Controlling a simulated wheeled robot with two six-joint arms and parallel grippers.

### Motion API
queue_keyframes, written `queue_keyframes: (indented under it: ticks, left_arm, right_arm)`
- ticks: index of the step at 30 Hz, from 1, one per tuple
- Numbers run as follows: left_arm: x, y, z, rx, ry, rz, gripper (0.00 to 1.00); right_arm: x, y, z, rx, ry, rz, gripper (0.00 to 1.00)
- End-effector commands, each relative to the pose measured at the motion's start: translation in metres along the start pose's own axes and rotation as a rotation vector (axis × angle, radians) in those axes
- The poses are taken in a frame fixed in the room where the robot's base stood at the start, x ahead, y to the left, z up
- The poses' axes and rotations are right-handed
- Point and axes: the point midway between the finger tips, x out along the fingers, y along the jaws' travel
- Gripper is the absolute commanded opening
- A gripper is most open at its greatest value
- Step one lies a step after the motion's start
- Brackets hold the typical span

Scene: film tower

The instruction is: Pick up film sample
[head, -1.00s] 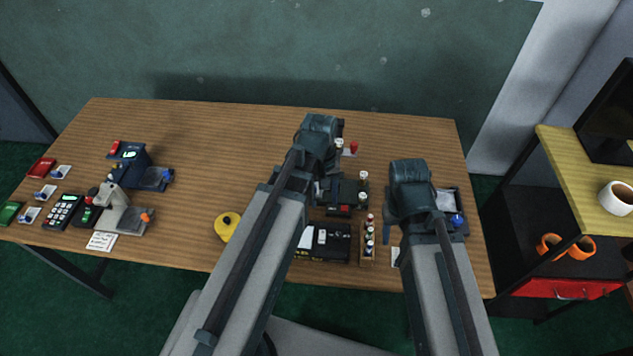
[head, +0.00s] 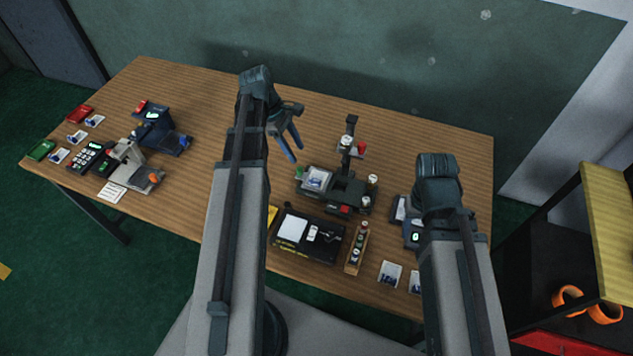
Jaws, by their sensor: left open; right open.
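Several small white-and-blue cards look like film samples. One film sample (head: 317,178) lies on top of the dark green device (head: 345,190) in the middle of the table. Two more lie at the front right, one film sample (head: 390,273) fully in view and another (head: 415,284) partly behind my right arm. Three others lie at the far left, including one film sample (head: 77,137). My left gripper (head: 291,156) is open and empty, fingers pointing down, just behind and left of the green device. My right arm ends over the right side; its gripper is hidden behind the wrist.
A black box (head: 309,238) and a wooden vial rack (head: 356,249) stand in front of the green device. A small device (head: 413,235) is partly behind my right arm. Blue and grey instruments (head: 165,132) stand at left. The back middle of the table is clear.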

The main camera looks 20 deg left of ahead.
Motion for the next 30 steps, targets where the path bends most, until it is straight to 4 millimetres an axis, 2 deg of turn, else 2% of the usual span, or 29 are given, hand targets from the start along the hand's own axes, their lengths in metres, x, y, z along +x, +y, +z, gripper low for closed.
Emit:
queue_keyframes:
  ticks: [1, 13, 16, 23, 30]
  left_arm:
    - [0.011, 0.0, -0.002, 0.001, 0.0, 0.0, 0.55]
    - [0.071, -0.001, -0.002, 0.004, 0.001, -0.001, 0.55]
    - [0.077, -0.001, -0.001, 0.003, 0.001, -0.001, 0.55]
    - [0.078, 0.0, 0.001, 0.002, 0.001, -0.001, 0.55]
    - [0.102, -0.002, 0.003, 0.004, 0.001, -0.001, 0.55]
  right_arm:
    - [0.011, -0.001, -0.001, 0.0, 0.0, 0.0, 0.53]
    - [0.065, -0.006, -0.004, 0.0, 0.0, 0.0, 0.53]
    - [0.071, -0.007, -0.004, 0.0, 0.0, 0.0, 0.53]
    - [0.071, -0.007, -0.004, 0.0, 0.0, 0.0, 0.53]
    - [0.092, -0.009, -0.005, 0.0, 0.0, 0.0, 0.53]
